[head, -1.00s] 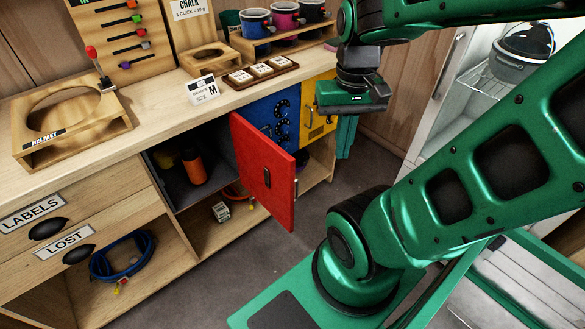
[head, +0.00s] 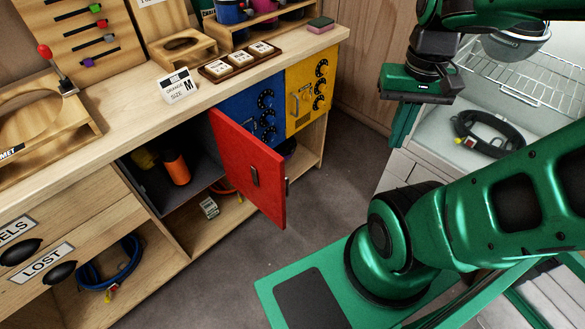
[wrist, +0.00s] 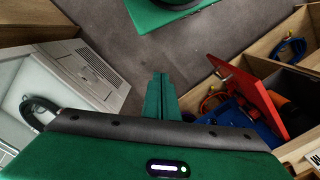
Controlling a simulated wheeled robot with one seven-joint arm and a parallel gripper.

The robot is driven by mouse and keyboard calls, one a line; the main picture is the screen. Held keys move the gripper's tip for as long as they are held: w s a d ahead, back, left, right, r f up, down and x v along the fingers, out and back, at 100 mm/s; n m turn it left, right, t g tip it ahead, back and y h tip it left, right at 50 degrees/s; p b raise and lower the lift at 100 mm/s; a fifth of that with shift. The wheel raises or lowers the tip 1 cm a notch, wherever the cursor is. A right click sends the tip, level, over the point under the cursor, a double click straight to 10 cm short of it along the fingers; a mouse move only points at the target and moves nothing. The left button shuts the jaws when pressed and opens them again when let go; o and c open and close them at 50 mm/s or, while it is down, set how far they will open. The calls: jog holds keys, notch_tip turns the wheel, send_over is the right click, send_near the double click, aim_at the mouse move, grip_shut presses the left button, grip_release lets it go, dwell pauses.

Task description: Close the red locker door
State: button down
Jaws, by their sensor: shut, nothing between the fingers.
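The red locker door (head: 252,169) stands swung open, out from the counter front, with a dark handle on its face. It also shows in the wrist view (wrist: 262,92), at the right. Behind it the locker's dark grey interior (head: 150,187) is exposed, with an orange cylinder (head: 176,168) and a yellow item inside. My gripper (head: 401,128) hangs to the right of the door, well apart from it, above the floor and touching nothing. In the wrist view its green fingers (wrist: 160,92) are together with nothing between them.
Blue (head: 255,112) and yellow (head: 312,88) locker doors are closed right of the red one. The counter top (head: 130,112) holds wooden stands and a size card. Open shelves lie below. A white cabinet (head: 400,168) stands at the right. Grey floor (head: 325,195) between is clear.

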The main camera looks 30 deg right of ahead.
jog(key=w+a+f+g, duration=0.15)
jog(key=w+f, duration=0.35)
jog(key=w, duration=0.5)
jog(key=w+a+f+g, duration=0.1)
jog(key=w+a+f, duration=0.25)
jog(key=w, duration=0.55)
jog(key=w+a+f+m+y, duration=0.1)
jog(key=w+a+f+y, duration=0.1)
jog(key=w+a+f, duration=0.5)
jog(key=s+a+f, duration=0.3)
jog(key=s+f, duration=0.3)
jog(key=f, duration=0.3)
jog(key=shift+s+a+f+g, duration=0.25)
jog(key=shift+s+f+g, duration=0.05)
jog(key=shift+f+g, duration=0.15)
